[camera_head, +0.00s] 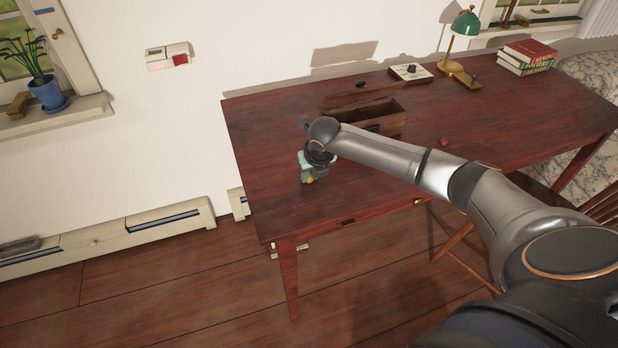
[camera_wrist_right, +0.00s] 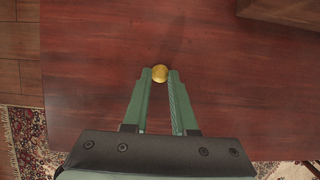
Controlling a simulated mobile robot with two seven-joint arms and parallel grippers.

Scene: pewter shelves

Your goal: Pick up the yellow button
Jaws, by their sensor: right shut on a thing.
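The yellow button (camera_wrist_right: 160,73) is a small round gold-yellow piece. In the right wrist view it sits between the tips of my right gripper (camera_wrist_right: 159,79), which is shut on it. In the head view the right gripper (camera_head: 309,179) is over the left part of the dark red desk (camera_head: 275,130), with the yellow button (camera_head: 310,180) at its tip. I cannot tell whether the button touches the desktop. My left gripper is not in view.
An open wooden box (camera_head: 385,112) stands behind the right arm. A small red ball (camera_head: 444,142) lies on the desk. The desk's left front is clear.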

